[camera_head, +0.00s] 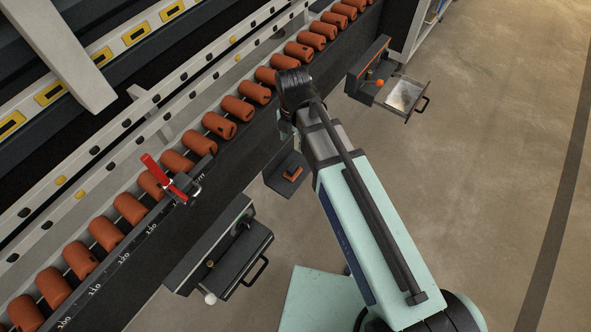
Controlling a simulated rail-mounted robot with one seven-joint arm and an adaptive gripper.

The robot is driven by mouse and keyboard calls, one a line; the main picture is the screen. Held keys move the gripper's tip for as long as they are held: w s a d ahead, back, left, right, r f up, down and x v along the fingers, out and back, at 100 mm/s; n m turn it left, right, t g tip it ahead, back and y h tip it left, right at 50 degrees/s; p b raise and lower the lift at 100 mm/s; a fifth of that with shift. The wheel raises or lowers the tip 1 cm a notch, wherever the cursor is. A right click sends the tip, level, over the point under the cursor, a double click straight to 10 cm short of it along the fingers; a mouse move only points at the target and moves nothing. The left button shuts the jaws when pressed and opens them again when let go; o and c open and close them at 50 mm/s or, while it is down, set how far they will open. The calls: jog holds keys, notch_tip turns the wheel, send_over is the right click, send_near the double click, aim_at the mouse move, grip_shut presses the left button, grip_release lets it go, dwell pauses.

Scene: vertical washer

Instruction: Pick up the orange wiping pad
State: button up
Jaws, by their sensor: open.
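The orange wiping pad (292,174) is a small orange block. It lies on a small dark shelf (279,183) fixed at the side of the roller conveyor, in the middle of the view. My gripper (285,130) is small here and mostly hidden by my own wrist. It is open, above and beyond the pad in the picture, near the conveyor's edge. It appears apart from the pad. The fingertips are not clearly visible, and I see nothing held.
The conveyor with orange rollers (130,207) runs diagonally, with a red-handled clamp (166,178) on its ruled edge. An open drawer (245,260) sits lower left of the shelf. Another open drawer (405,94) sits upper right. The floor (480,180) at right is clear.

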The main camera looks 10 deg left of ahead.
jog(key=b, duration=0.2)
send_near(293, 166)
jog(key=f, duration=0.5)
jog(key=shift+s+d+f, duration=0.15)
jog(key=shift+s+f, duration=0.05)
jog(key=shift+f, duration=0.05)
jog(key=shift+w+f+b, duration=0.1)
jog(key=shift+f+b, duration=0.25)
jog(key=shift+f, duration=2.25)
grip_shut()
